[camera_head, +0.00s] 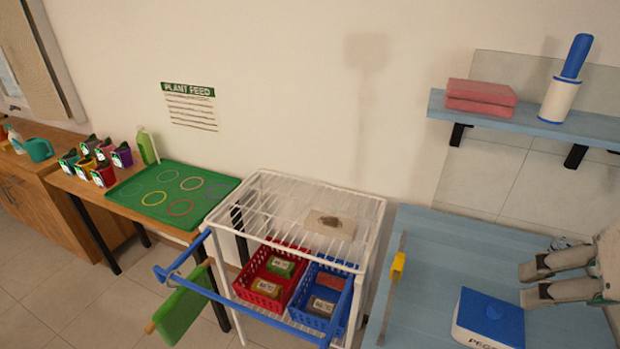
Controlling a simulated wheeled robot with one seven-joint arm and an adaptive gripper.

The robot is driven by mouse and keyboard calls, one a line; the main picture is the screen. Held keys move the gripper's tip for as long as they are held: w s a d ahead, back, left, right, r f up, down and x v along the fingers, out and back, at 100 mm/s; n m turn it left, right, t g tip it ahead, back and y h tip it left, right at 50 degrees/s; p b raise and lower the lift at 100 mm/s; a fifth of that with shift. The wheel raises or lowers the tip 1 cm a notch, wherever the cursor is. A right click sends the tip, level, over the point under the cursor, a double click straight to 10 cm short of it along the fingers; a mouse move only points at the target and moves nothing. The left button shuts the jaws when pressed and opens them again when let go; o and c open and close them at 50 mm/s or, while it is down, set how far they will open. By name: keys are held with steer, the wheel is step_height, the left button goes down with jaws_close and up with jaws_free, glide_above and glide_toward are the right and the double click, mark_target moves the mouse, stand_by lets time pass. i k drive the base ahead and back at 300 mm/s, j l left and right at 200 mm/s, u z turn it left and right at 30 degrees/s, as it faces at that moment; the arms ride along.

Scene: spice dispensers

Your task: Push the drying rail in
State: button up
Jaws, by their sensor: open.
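The blue drying rail (249,309) sticks out from the front of a white wire rack (375,230). Its long bar runs low across the front, with blue side arms reaching back to the rack at left and right. A green cloth or board (181,313) hangs at the rail's left end. My gripper (529,285) is at the far right, above the light blue table. It is open, its two fingers pointing left, with nothing between them. It is well apart from the rail.
Red (243,294) and blue (298,307) baskets with labelled packets sit inside the rack. A yellow-handled tool (397,266) and a blue-topped box (490,318) are on the blue table (440,240), between gripper and rack. A wall shelf (600,126) hangs above. A green tray (213,187) lies left.

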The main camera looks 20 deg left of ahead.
mark_target(161, 274)
steer(key=k+u, duration=0.15)
steer(key=u, duration=0.25)
steer(key=k+u, duration=0.1)
steer(key=u, duration=0.3)
steer(key=k+j+u, duration=0.15)
steer(key=u, duration=0.3)
